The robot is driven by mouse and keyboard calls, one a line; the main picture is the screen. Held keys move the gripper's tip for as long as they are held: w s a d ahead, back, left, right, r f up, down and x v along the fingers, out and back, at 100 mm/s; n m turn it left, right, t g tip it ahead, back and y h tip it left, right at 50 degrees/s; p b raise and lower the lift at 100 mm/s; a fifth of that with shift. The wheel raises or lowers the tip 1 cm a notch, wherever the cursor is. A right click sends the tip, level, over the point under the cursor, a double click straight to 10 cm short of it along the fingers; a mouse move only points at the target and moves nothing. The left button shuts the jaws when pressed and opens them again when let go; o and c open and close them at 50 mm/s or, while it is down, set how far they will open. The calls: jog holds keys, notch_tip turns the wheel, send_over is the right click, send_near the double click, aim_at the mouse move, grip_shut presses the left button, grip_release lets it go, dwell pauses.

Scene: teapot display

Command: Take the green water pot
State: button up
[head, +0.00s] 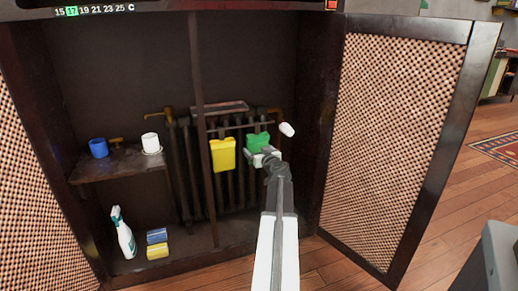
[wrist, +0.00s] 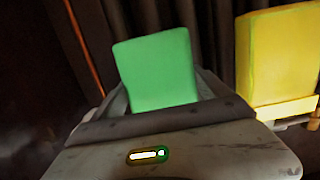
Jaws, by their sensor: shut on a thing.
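The green water pot (head: 258,142) is in front of the radiator inside the open cabinet in the head view. My gripper (head: 264,157) is at its lower part and shut on it. In the wrist view the green pot (wrist: 156,68) rises between the jaws, and its lower part is hidden by my gripper. I cannot tell whether the pot still hangs on the radiator.
A yellow pot (head: 222,155) hangs just left of the green one. A white knob (head: 287,129) is close on the right. A dark vertical post (head: 203,130) stands left of the yellow pot. The open lattice door (head: 395,130) bounds the right side. A shelf (head: 105,168) is at left.

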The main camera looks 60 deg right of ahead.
aim_at(259, 145)
jog(key=shift+r+p, duration=1.55)
jog(key=shift+p, duration=0.05)
